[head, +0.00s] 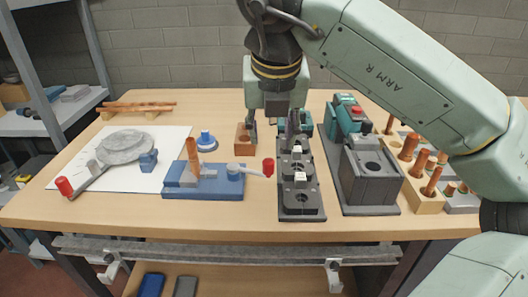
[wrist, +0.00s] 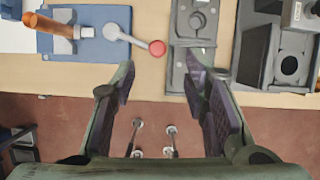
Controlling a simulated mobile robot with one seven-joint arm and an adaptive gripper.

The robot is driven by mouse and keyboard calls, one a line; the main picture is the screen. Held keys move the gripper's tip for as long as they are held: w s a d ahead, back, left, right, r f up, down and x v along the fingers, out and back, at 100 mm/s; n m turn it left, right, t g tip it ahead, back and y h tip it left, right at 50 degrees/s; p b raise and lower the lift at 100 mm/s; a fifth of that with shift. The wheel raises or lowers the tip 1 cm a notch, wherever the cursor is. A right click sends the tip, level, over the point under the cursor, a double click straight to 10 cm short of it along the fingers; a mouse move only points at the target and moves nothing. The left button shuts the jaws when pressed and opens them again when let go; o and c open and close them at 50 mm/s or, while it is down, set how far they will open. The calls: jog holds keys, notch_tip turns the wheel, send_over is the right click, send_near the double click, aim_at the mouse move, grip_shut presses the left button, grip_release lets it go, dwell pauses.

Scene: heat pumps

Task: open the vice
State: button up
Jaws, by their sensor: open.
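The blue vice (head: 217,181) sits near the front of the workbench, left of centre, with a copper tube (head: 192,156) standing in it, slightly tilted. Its pale lever ends in a red knob (head: 268,167) pointing right. In the wrist view the vice (wrist: 93,47) is at the upper left, and its red knob (wrist: 157,48) lies ahead of and between my fingertips. My gripper (head: 272,127) is open and empty, above the bench, behind the knob in the head view. Its fingers (wrist: 160,76) are apart from the lever. Whether the vice jaws grip the tube is unclear.
A dark grey fixture (head: 302,204) stands just right of the knob. A larger grey machine (head: 369,181) and a wooden block (head: 424,197) with copper pieces are further right. A white sheet (head: 108,178) with a grey round part (head: 125,146) lies left. A rail (head: 220,252) runs along the front.

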aim_at(269, 160)
jog(key=p+x, duration=0.1)
jog(key=x, duration=0.8)
jog(key=shift+a+f+p, duration=0.15)
jog(key=shift+f+p, duration=0.2)
jog(key=shift+f, duration=0.05)
jog(key=shift+c, duration=0.5)
grip_shut()
